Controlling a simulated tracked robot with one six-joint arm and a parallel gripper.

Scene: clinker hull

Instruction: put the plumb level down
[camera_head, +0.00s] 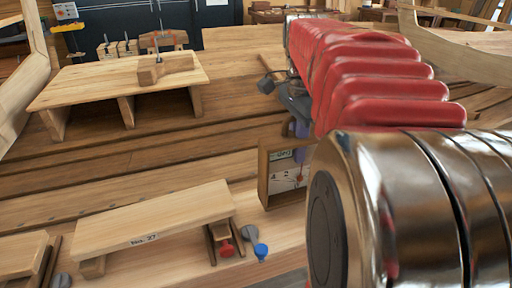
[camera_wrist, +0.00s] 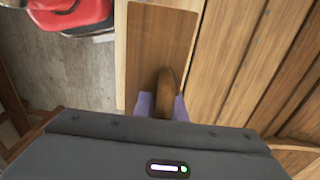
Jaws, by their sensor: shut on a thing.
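The plumb level (camera_head: 263,178) looks like an open-fronted wooden case with a white and green marked card and a small red piece inside. It is upright near the middle of the head view, its right part hidden by my arm. My gripper (camera_head: 300,127) is above it, its purple fingers just over the case. In the wrist view my gripper (camera_wrist: 167,103) is shut on a rounded brown grip over a flat wooden top (camera_wrist: 158,45). I cannot tell whether the case's base touches the wood below.
A low plank stand marked No. 27 (camera_head: 150,225) is left of the case, with a blue-topped piece (camera_head: 261,250) and a red piece (camera_head: 227,249) near its right end. A raised wooden bench (camera_head: 100,83) stands behind. Bare planking lies between them.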

